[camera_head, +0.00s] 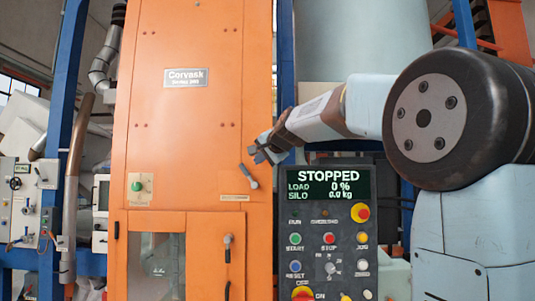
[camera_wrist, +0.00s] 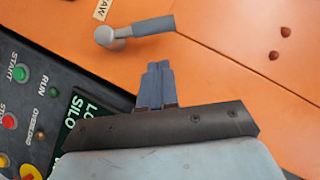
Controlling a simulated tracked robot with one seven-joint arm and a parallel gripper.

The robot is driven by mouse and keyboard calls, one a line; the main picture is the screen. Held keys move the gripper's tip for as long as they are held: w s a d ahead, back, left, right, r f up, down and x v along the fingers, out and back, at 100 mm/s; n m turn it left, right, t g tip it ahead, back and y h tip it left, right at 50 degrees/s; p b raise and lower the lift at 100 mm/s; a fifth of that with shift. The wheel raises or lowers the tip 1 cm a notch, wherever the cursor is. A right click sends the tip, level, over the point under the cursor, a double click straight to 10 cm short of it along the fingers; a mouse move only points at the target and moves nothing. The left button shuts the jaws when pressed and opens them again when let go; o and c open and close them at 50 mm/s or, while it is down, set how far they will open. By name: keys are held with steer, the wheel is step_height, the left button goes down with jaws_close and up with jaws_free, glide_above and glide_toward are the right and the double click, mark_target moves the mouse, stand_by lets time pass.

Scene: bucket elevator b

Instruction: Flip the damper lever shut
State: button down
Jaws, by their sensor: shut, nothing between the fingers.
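A short lever with a grey handle (camera_head: 248,175) is mounted on the orange cabinet, its handle tilted up and left from a round pivot. The wrist view shows the lever (camera_wrist: 150,28) beyond my fingertips, with a partly cut-off label beside its pivot. I cannot read from the label whether it is the damper lever. My gripper (camera_head: 260,155) is just above and right of the lever in the head view. In the wrist view my gripper (camera_wrist: 158,66) is shut and empty, with a visible gap to the lever.
A black control panel (camera_head: 310,232) reading STOPPED stands right of the cabinet, close below my gripper. A cabinet door (camera_head: 185,222) with a window and a dark handle (camera_head: 228,260) is lower down. A green button (camera_head: 137,186) is on the cabinet's left. Blue posts and pipes stand farther left.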

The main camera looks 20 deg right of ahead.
mark_target(248, 175)
steer(key=shift+w+a+f, duration=0.3)
steer(key=shift+a+f, duration=0.15)
steer(key=shift+a, duration=0.15)
steer(key=shift+w+a+f, duration=0.25)
steer(key=shift+a+f, duration=0.2)
steer(key=shift+a, duration=0.15)
steer(key=shift+d, duration=0.1)
